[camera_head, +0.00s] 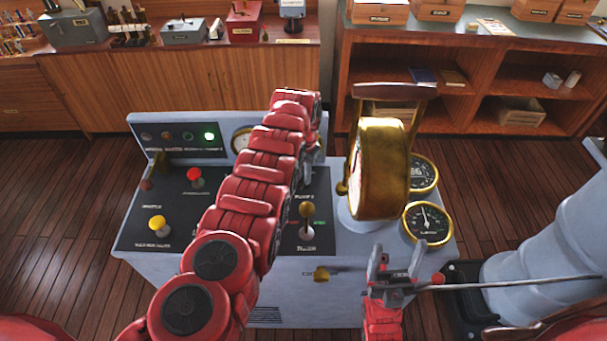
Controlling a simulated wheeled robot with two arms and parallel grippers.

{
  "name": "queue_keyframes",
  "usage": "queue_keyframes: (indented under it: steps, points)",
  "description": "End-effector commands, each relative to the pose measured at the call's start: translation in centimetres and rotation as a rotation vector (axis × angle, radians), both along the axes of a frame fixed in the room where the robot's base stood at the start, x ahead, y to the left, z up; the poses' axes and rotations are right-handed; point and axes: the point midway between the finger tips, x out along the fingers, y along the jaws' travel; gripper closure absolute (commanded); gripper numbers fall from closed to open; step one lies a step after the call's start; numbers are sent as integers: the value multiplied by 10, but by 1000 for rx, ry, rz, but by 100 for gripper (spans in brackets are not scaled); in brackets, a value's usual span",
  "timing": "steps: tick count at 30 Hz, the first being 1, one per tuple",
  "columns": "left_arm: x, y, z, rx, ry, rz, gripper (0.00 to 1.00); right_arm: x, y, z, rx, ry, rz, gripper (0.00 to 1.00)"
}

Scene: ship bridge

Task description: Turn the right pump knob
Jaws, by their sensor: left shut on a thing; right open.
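The console (180,256) stands in front of me. My red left arm reaches across it, and my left gripper (309,170) is pointed down over the panel, partly behind the arm. It is shut just above the "PUMP 2" label; the right pump knob there is hidden by the gripper and arm, so its angle cannot be told. Below the label stands a brass-topped lever (307,212). My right gripper (394,264) is open and empty in front of the console's front right edge.
A brass engine telegraph (380,170) stands right of the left gripper, with gauges (428,224) beside it. A red-tipped rod (490,283) lies close to the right gripper.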

Motion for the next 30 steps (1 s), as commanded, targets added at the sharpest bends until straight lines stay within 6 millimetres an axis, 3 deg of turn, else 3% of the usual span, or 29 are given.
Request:
queue_keyframes:
  steps: [14, 23, 30]
  points:
    - [0, -1, -1, 0, 0, 105, 100, 0, 0, -4, 0, 0, 0, 24]
    - [-1, -3, -4, -1, -1, 353, 100, 0, 0, -18, 0, 0, 0, 24]
    - [0, -4, -6, -1, -2, 582, 100, 0, 0, -40, 0, 0, 0, 24]
